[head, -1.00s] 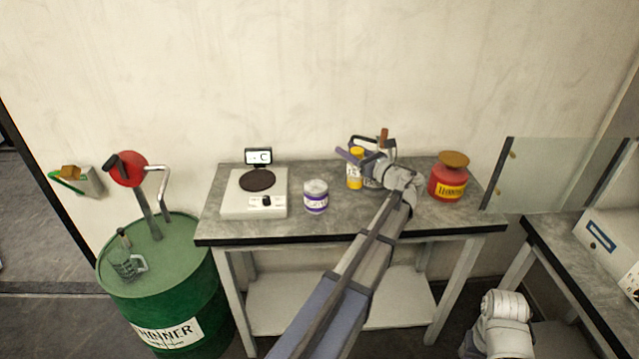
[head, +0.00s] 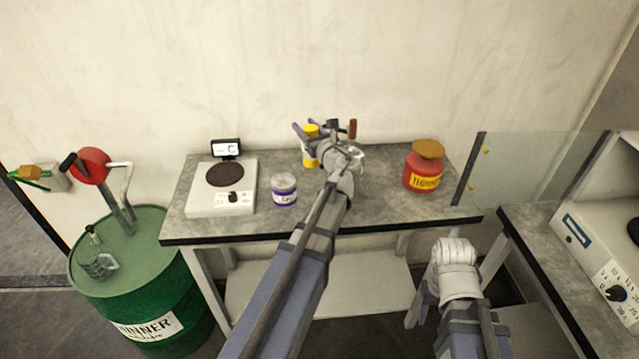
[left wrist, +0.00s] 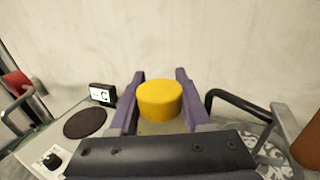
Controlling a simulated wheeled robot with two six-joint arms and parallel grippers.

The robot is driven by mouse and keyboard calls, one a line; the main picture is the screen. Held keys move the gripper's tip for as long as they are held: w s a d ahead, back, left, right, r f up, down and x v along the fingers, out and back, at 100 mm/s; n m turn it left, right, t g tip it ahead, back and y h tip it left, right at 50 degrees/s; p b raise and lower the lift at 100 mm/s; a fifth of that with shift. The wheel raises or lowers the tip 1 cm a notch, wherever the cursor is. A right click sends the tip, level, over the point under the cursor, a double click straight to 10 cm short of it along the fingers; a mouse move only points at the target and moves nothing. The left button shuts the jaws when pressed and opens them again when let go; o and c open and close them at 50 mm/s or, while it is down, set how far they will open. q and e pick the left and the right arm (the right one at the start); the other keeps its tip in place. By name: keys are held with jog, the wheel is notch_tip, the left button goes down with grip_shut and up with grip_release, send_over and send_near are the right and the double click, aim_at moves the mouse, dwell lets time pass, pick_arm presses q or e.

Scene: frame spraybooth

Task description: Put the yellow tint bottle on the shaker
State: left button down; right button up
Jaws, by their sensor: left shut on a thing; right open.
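The yellow tint bottle (head: 309,160) is between the fingers of my left gripper (head: 308,137), which is shut on it over the back of the grey bench. It looks upright and slightly raised. Its yellow cap (left wrist: 160,100) shows between the purple fingers in the left wrist view; its lower part is hidden there.
A red thinner can (head: 422,172) stands right. A clear glass screen (head: 520,170) rises between the benches. A green drum (head: 150,290) stands left.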

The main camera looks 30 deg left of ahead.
pick_arm(q)
notch_tip(320, 180, down, 10)
jog(key=b, duration=1)
jog(key=shift+f, duration=0.2)
jog(key=shift+c, duration=1.8)
grip_release()
jog(key=shift+r, duration=0.1)
